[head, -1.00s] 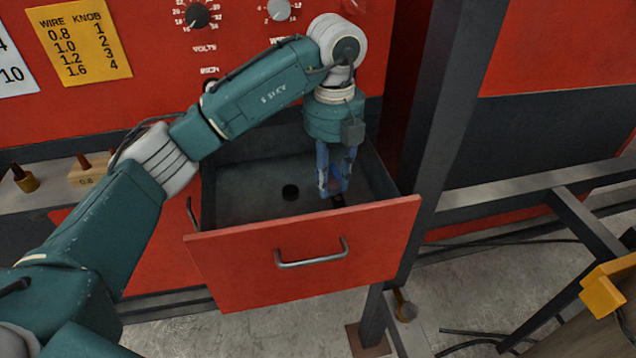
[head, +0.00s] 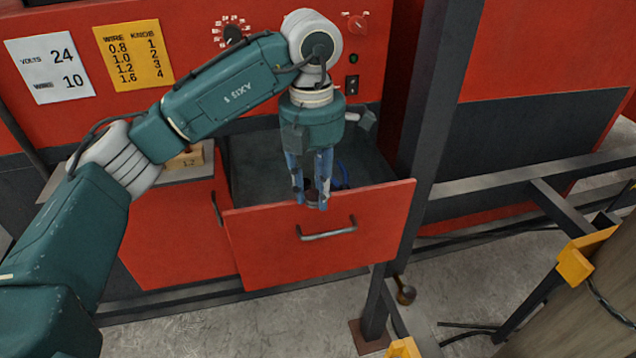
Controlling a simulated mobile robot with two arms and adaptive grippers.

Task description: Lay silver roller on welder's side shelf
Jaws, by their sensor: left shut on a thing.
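My left gripper (head: 312,204) points down over the front of the open red drawer (head: 270,250). Its blue fingers are shut on a small greyish roller (head: 312,193), mostly covered by the fingertips; its silver colour is hard to confirm. The roller is near the drawer's front panel, and its exact height above the drawer floor is unclear. The welder's side shelf (head: 190,174) is to the left, partly hidden behind my left arm. My right gripper is out of view.
A wooden block marked 1.2 (head: 186,158) sits on the shelf. A dark steel post (head: 428,130) stands just right of the drawer. A yellow bracket (head: 583,256) is at the far right.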

